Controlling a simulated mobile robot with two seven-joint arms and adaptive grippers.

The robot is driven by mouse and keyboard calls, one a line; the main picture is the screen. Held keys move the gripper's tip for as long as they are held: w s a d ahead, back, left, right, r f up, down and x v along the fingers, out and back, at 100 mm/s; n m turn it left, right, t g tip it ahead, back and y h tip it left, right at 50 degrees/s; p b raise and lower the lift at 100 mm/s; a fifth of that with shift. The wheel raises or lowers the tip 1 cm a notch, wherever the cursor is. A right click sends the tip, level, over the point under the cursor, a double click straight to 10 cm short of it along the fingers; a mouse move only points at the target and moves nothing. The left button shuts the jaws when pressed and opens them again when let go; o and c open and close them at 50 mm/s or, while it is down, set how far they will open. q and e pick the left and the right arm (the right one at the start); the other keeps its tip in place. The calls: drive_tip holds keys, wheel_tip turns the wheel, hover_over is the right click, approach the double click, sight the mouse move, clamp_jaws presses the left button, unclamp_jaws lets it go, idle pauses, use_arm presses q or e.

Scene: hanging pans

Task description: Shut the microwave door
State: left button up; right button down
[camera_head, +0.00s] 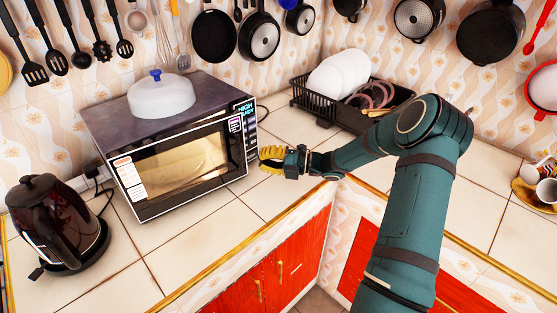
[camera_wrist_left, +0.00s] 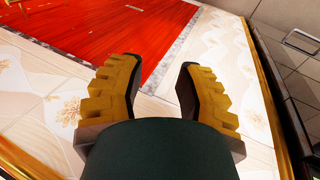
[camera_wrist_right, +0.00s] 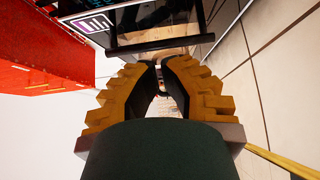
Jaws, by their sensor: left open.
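The microwave (camera_head: 160,108) stands on the counter at the left in the head view, with a dark top and a windowed door (camera_head: 180,160) on its front. The door lies close to the front; I cannot tell whether it is fully shut. My right gripper (camera_head: 272,158) is beside the microwave's front right edge, with its fingers together and nothing seen between them. In the right wrist view, the dark microwave front (camera_wrist_right: 150,22) is just beyond the right fingertips (camera_wrist_right: 160,64); contact cannot be judged. My left gripper (camera_wrist_left: 158,66) is open and empty, and shows only in its wrist view.
A grey lid with a blue knob (camera_head: 161,95) sits on the microwave. A dark kettle (camera_head: 58,225) stands to its left. A dish rack (camera_head: 340,105) with white plates is behind my right arm. Utensils and pans hang above. The counter before the microwave is clear.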

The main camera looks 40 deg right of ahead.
sight(244, 145)
drive_tip(key=w, duration=0.1)
drive_tip(key=w+a, duration=0.1)
drive_tip(key=w, duration=0.1)
drive_tip(key=w+a, duration=0.1)
drive_tip(key=w, duration=0.1)
drive_tip(key=shift+w, duration=0.75)
drive_tip(key=shift+n+g+y, duration=0.3)
drive_tip(key=shift+y, duration=0.1)
drive_tip(key=w+b, duration=0.1)
drive_tip(key=w, duration=0.1)
drive_tip(key=w+b, duration=0.2)
drive_tip(key=shift+w+d+f, duration=0.1)
drive_tip(key=shift+d, duration=0.1)
drive_tip(key=shift+w+d+n+g+y, duration=0.1)
drive_tip(key=shift+w+n+g+y, duration=0.3)
drive_tip(key=shift+w+g, duration=0.1)
drive_tip(key=shift+w+r, duration=0.1)
drive_tip(key=shift+r, duration=0.1)
